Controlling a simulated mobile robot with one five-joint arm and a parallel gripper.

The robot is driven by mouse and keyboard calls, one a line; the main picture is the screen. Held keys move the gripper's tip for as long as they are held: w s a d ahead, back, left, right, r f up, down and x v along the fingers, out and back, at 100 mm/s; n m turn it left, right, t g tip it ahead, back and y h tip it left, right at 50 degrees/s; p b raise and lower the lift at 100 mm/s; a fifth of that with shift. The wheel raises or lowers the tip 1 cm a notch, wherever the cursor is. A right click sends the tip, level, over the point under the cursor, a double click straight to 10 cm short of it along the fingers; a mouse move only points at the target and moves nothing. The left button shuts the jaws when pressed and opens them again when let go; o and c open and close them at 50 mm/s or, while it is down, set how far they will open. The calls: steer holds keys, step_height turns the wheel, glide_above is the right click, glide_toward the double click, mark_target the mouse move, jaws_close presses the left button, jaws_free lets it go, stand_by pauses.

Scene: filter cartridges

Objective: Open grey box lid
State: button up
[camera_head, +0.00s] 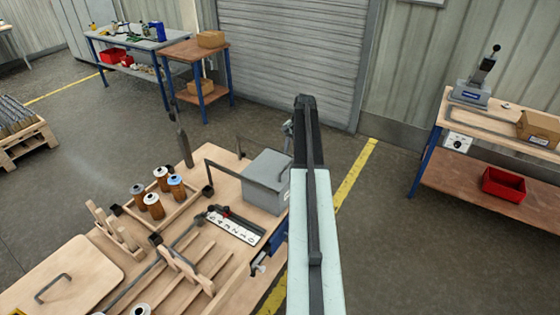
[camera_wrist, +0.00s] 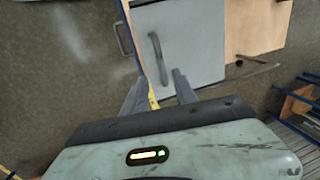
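The grey box (camera_head: 266,186) stands at the right end of the wooden workbench in the head view, and its lid (camera_head: 268,168) looks shut. In the wrist view the flat grey lid (camera_wrist: 195,45) fills the upper middle, with a curved grey handle (camera_wrist: 156,55) on it. My gripper (camera_wrist: 160,76) is open, its two fingers apart below the lid. The handle's lower end appears between the fingertips; I cannot tell its distance from them. In the head view my arm hides most of the gripper.
A wooden tray (camera_head: 178,215) with several brown cartridges stands left of the box. A numbered white strip (camera_head: 234,226) lies in front of it. A wooden lid with a handle (camera_head: 62,284) lies at lower left.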

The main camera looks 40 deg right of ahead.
mark_target(287, 166)
steer(key=f+b, duration=0.2)
steer(key=w+f+b, duration=0.1)
steer(key=f+b, duration=0.5)
steer(key=shift+w+a, duration=0.25)
steer(key=shift+w, duration=0.1)
steer(key=shift+r, duration=0.2)
jaws_close()
stand_by(0.8)
